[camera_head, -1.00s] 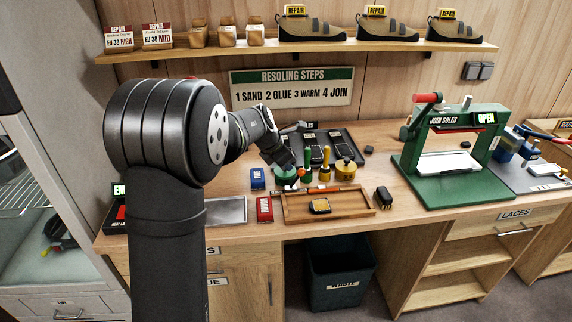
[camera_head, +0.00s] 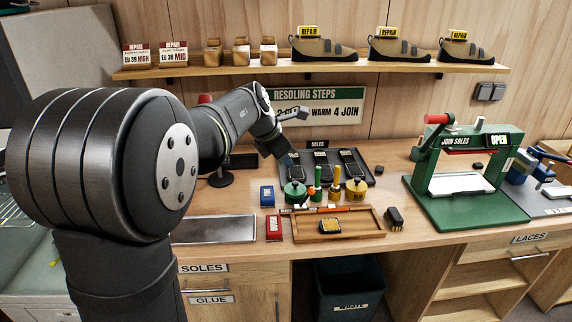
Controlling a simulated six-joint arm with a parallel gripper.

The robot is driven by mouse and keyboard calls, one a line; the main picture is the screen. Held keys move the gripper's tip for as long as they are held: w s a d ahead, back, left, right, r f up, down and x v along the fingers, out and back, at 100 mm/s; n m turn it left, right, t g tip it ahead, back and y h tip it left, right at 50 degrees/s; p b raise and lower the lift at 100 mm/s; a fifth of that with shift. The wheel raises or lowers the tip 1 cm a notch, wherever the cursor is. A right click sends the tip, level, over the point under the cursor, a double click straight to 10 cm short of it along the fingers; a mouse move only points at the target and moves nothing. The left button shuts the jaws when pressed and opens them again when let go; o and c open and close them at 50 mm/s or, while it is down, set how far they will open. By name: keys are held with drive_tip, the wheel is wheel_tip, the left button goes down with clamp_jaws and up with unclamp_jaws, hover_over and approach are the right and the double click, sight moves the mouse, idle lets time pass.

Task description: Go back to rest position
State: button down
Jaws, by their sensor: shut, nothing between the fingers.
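My gripper (camera_head: 290,130) is at the end of my dark arm, raised above the back of the workbench in front of the resoling steps sign (camera_head: 330,106). It is shut and empty. It is above and left of the black tray of soles (camera_head: 368,179), apart from it.
On the bench (camera_head: 390,240) are a green pot (camera_head: 295,193), a yellow pot (camera_head: 356,190), a blue block (camera_head: 267,196), a red block (camera_head: 274,229), a wooden tray (camera_head: 362,235), a black brush (camera_head: 394,218) and a green press (camera_head: 470,210) marked open. A shelf (camera_head: 420,67) with shoes runs above.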

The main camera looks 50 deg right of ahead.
drive_tip(key=shift+f, duration=0.1)
drive_tip(key=x, duration=1.3)
drive_tip(key=shift+w+a, duration=0.2)
drive_tip(key=shift+w, duration=0.55)
drive_tip(key=shift+a, duration=0.1)
